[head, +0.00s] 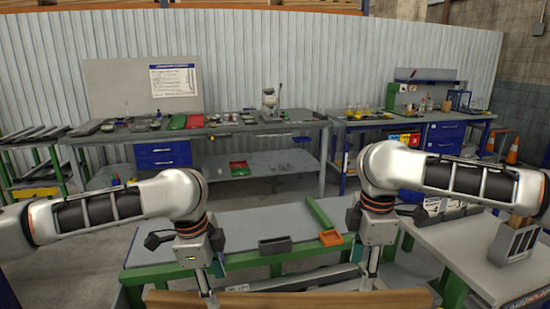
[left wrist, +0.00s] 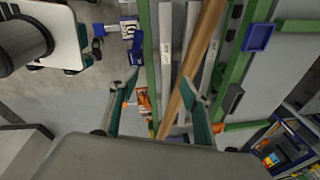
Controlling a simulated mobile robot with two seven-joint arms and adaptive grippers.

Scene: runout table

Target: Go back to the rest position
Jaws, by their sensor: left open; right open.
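My left gripper (head: 208,282) hangs pointing down over the front edge of the runout table (head: 240,222), at its left part. In the left wrist view its two fingers (left wrist: 160,84) are spread apart with nothing gripped between them. Below and between them lie a wooden beam (left wrist: 198,55) and grey metal bars. My right gripper (head: 372,272) also points down at the table's right front; its tips are hard to make out, and I see nothing held in it. The wooden beam (head: 285,301) also runs along the bottom of the head view.
A grey side table (head: 450,245) with a grey holder (head: 513,243) stands at right. Workbenches line the back wall; open floor lies before them.

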